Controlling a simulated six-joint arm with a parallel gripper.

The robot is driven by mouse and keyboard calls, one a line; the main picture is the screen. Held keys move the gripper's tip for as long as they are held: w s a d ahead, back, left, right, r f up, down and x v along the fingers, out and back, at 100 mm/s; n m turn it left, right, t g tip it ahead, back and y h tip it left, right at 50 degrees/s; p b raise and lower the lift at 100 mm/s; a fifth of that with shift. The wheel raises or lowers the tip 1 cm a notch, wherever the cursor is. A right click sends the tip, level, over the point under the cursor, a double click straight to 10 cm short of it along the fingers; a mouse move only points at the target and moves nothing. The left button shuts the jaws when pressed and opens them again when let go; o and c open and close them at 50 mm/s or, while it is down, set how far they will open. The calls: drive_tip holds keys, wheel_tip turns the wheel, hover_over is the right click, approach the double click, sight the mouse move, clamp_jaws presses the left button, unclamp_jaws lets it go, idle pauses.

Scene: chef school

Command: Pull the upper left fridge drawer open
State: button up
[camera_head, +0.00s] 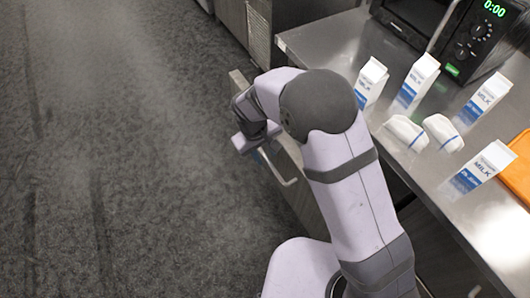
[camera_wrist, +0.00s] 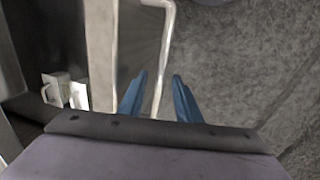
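The fridge drawer front (camera_head: 238,80) stands out from the counter, so the drawer is partly open; its front edge also shows in the wrist view (camera_wrist: 101,50). A pale bar handle (camera_head: 290,184) is on its outer face. In the wrist view the handle (camera_wrist: 166,40) runs down between the two blue fingers of my gripper (camera_wrist: 160,85). The fingers are apart, with a gap visible on either side of the bar. Whether either finger touches it is unclear. In the head view my arm hides much of the drawer.
White containers (camera_wrist: 65,90) show inside the drawer. On the steel counter (camera_head: 490,235) stand several milk cartons (camera_head: 417,80), two white packages (camera_head: 404,132), a microwave (camera_head: 465,40) and an orange board (camera_head: 519,170). The floor (camera_head: 110,160) at left is clear.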

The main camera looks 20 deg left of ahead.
drive_tip(key=shift+f, duration=0.25)
clamp_jaws()
drive_tip(key=s+a+b, duration=0.1)
drive_tip(key=s+a, duration=1.2)
drive_tip(key=shift+s+a, duration=0.4)
unclamp_jaws()
